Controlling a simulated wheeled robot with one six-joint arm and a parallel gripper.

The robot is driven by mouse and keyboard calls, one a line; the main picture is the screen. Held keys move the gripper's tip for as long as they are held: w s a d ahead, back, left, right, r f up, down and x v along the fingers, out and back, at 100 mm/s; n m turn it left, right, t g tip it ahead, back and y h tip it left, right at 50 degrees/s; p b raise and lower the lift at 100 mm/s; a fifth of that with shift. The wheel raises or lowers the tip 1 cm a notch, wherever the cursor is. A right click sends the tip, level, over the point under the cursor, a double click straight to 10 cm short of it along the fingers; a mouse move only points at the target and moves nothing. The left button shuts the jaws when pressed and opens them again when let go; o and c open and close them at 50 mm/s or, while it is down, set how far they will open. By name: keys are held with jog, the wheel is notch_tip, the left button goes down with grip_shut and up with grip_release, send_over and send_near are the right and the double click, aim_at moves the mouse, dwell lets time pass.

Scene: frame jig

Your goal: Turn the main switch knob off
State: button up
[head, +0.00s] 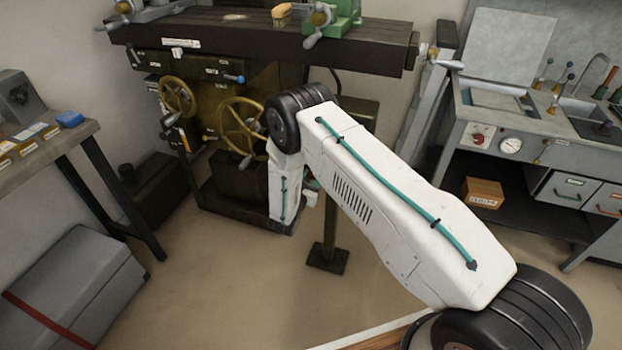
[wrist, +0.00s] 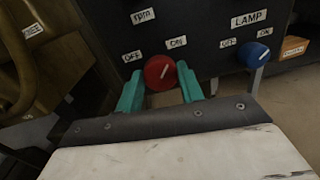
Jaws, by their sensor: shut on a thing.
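A round red knob (wrist: 160,73) with a white pointer line sits on a dark panel in the wrist view. An OFF label (wrist: 132,56) is at its upper left and an ON label (wrist: 177,42) at its upper right. The pointer leans up and right, toward ON. My gripper (wrist: 161,71) has its two teal fingers on either side of the red knob and is shut on it. The knob's lower edge is partly hidden by the gripper. In the head view my arm hides the knob and most of the gripper.
A blue knob (wrist: 257,54) under a LAMP label (wrist: 247,20) is on the same panel, to the right. The head view shows a large machine with handwheels (head: 240,126), a workbench (head: 70,148) at left and a sink unit (head: 545,148) at right.

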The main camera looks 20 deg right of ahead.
jog(key=n, duration=0.9)
jog(key=shift+f+t, duration=0.1)
jog(key=shift+t, duration=0.2)
jog(key=n, duration=0.4)
jog(key=shift+n+t, duration=0.3)
jog(key=shift+n, duration=0.1)
jog(key=shift+n+y, duration=0.3)
jog(key=shift+n, duration=1.7)
jog(key=o, duration=1)
